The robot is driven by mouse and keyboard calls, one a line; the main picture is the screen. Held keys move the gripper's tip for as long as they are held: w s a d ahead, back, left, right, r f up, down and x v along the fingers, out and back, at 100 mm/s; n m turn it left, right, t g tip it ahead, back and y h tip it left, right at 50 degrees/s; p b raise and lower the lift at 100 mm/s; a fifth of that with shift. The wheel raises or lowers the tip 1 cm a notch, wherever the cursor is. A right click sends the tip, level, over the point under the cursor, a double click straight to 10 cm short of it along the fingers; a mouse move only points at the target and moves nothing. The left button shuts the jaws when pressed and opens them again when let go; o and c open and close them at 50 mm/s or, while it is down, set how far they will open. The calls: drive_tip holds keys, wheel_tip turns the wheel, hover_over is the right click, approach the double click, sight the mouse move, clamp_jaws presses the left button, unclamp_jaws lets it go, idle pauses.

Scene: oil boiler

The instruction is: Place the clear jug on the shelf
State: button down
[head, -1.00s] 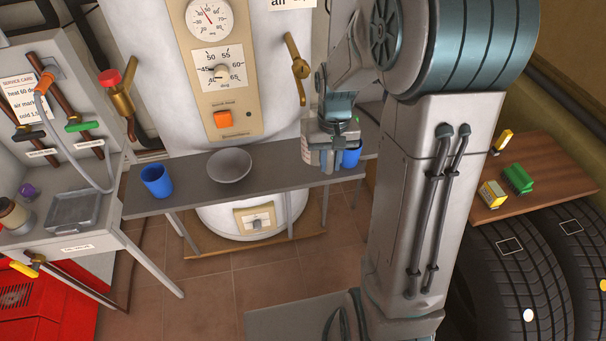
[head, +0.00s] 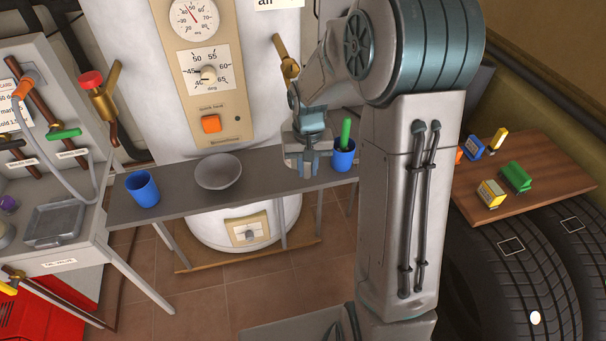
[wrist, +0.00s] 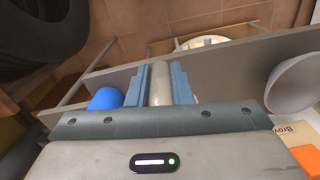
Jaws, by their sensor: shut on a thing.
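My gripper (head: 302,170) hangs at the front edge of the long grey bench (head: 265,165), left of a blue cup. In the wrist view its two blue-grey fingers (wrist: 160,85) are shut on a pale rounded piece (wrist: 160,82) that fits the clear jug. Most of it is hidden by the gripper, and its outline is hard to make out in the head view. I cannot tell whether it touches the bench. A brown wooden shelf (head: 535,192) is at the right, beyond my arm.
The right blue cup (head: 343,158) holds a green-handled thing (head: 346,133). A grey bowl (head: 218,172) and another blue cup (head: 142,188) stand on the bench. Several small boxes, one green (head: 515,176), sit on the wooden shelf, with bare wood at its front. Tyres (head: 510,270) lie below.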

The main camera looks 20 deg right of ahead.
drive_tip(key=shift+w+a+f, duration=0.2)
drive_tip(key=shift+w+f, duration=0.15)
drive_tip(key=shift+w, duration=0.15)
drive_tip(key=shift+w+a+f, duration=0.15)
drive_tip(key=shift+w+f, duration=0.2)
drive_tip(key=shift+w, duration=0.1)
drive_tip(key=shift+f, duration=1.95)
drive_tip(key=shift+f, duration=0.15)
drive_tip(key=c, duration=1.3)
unclamp_jaws()
